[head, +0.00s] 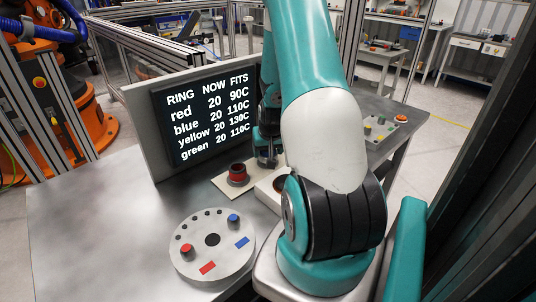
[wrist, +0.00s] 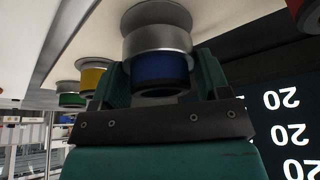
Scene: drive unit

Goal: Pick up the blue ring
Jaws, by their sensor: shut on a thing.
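The blue ring (wrist: 158,68) is between the two teal fingers of my gripper (wrist: 160,82) in the wrist view, which appears upside down. The fingers are shut on its sides. A grey cylindrical stand (wrist: 155,38) is directly next to the ring, at its base side. I cannot tell whether the ring is seated on it or just clear. In the head view my gripper (head: 267,152) is low over the bench, partly behind my arm, and the blue ring is hidden.
A red ring (head: 237,169) on a grey stand is left of my gripper. A yellow ring (wrist: 92,79) and a green ring (wrist: 72,100) stand on the other side. A screen (head: 178,145) rises close behind. A round grey disc (head: 212,262) with coloured markers lies in front.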

